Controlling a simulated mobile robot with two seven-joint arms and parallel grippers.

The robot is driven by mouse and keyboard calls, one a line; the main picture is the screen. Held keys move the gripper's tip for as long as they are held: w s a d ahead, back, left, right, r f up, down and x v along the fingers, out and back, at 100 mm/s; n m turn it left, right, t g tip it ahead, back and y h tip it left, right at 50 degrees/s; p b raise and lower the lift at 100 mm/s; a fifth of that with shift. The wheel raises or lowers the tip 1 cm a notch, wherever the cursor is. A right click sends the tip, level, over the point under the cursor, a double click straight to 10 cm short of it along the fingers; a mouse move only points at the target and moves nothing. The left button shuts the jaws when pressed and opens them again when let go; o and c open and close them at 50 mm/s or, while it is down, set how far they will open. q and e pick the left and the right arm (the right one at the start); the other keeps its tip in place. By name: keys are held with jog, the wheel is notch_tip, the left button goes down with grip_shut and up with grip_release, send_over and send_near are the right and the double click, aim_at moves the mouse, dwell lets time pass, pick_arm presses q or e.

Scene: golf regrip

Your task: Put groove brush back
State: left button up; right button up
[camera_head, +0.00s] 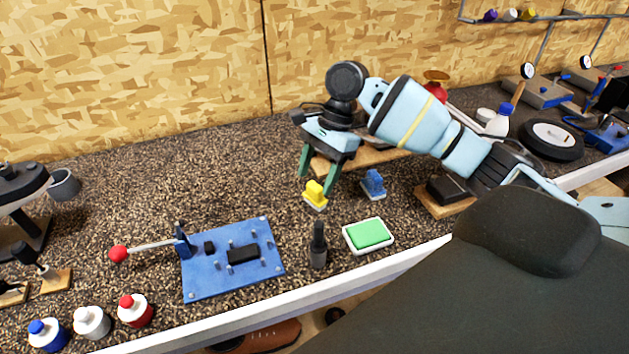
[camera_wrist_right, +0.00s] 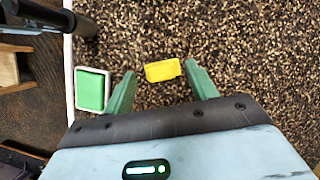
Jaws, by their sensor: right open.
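My right gripper (camera_head: 317,178) is open above the bench, its green fingers pointing down. A small yellow block-like piece (camera_head: 315,195), possibly the groove brush, stands on the bench just below the fingertips. In the right wrist view the yellow piece (camera_wrist_right: 162,70) shows between the two open fingertips (camera_wrist_right: 160,76), with bare bench around it; I cannot tell whether they touch it. A similar blue piece (camera_head: 373,184) stands on a pale base to the right of the gripper. My left gripper is not in view.
A green pad in a white tray (camera_head: 368,235) and a dark upright holder (camera_head: 318,247) stand near the front edge. A blue plate with pegs (camera_head: 232,262) lies left of them. A wooden block (camera_head: 368,160) is behind the gripper.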

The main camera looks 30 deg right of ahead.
jog(key=v, duration=0.9)
jog(key=shift+r+p, duration=0.35)
jog(key=shift+f, duration=0.1)
